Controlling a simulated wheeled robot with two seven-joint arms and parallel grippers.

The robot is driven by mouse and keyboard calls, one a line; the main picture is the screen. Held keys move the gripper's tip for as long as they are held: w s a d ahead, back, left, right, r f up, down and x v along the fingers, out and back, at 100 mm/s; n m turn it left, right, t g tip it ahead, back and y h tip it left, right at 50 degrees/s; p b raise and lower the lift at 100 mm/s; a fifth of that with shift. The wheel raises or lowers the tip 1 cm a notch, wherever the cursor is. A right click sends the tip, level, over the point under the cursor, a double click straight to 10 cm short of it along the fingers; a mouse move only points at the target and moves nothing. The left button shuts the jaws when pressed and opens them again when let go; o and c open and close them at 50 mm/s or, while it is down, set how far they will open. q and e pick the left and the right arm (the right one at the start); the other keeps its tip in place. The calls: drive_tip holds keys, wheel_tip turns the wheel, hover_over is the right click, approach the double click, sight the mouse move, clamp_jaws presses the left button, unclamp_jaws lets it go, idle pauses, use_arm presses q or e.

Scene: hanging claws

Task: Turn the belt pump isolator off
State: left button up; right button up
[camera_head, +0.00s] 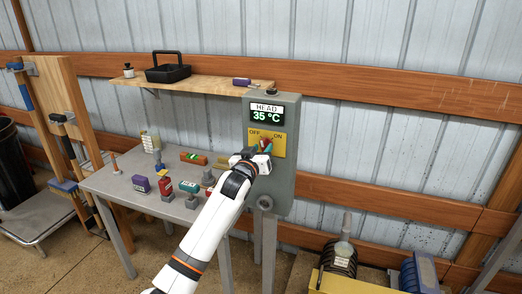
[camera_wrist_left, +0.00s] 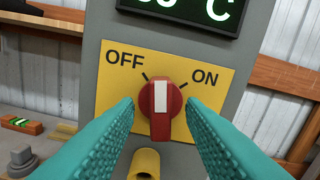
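The isolator is a red rotary knob (camera_wrist_left: 160,112) with a white pointer bar, on a yellow plate (camera_wrist_left: 112,88) marked OFF at left and ON at right. The pointer stands roughly midway between the two tick marks. In the head view the yellow plate (camera_head: 279,146) is on a grey box (camera_head: 285,188), and the knob is partly hidden by my gripper. My left gripper (camera_wrist_left: 160,103) has its teal fingers on either side of the knob, with small gaps showing, so it is open. It also shows in the head view (camera_head: 266,148). My right gripper is not in view.
A display (camera_head: 267,114) reading HEAD 35 °C is above the plate. A yellow cylinder (camera_wrist_left: 144,164) sticks out below the knob. A grey table (camera_head: 135,197) with several small items stands at left, under a wooden shelf (camera_head: 190,86) holding a black basket (camera_head: 168,73).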

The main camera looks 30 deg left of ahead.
use_arm(q)
clamp_jaws()
idle(0.3)
drive_tip(key=n+p, duration=0.2)
drive_tip(key=n, duration=0.1)
drive_tip(key=shift+r, duration=0.1)
drive_tip(key=shift+n+p, duration=1)
drive_tip(key=shift+n, duration=0.7)
unclamp_jaws()
